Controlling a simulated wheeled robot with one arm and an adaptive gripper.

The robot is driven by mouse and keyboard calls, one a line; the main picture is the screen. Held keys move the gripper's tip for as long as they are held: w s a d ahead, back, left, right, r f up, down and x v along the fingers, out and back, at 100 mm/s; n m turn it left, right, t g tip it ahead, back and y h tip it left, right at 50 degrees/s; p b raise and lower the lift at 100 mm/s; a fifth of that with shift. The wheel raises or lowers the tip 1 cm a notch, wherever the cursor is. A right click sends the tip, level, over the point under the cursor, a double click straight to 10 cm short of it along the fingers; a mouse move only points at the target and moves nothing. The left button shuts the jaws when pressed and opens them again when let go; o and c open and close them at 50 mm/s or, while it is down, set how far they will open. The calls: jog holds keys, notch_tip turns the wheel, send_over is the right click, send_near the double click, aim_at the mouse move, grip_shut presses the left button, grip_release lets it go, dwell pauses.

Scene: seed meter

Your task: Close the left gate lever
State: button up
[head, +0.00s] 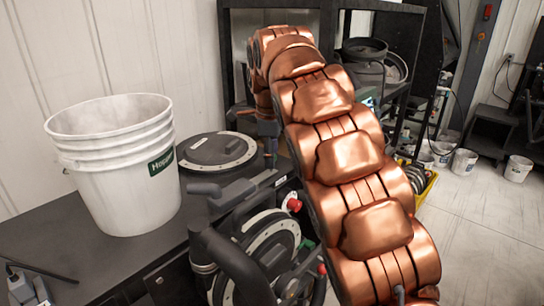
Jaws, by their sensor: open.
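The seed meter machine stands at the centre, with a round dark lid (218,150) ringed in light grey on top and a round light-rimmed housing (268,243) on its front. A red knob (293,204) and a red-tipped part (322,269) show beside my arm. A dark handle-like part (204,190) sticks out left of the front housing. I cannot tell which part is the left gate lever; it may be hidden. My copper arm crosses the view and bends down behind the lid. My gripper (270,150) is small and partly hidden at the lid's right edge, open, with nothing visible in it.
A white bucket (118,185) stands on the dark bench (110,262) at left. A dark shelf rack (402,85) stands behind my arm. Several white buckets (465,162) and a yellow tray (427,190) are at right.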

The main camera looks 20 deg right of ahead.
jog(key=shift+w+f, duration=0.1)
jog(key=shift+f, duration=0.75)
jog(key=shift+c, duration=0.3)
grip_shut()
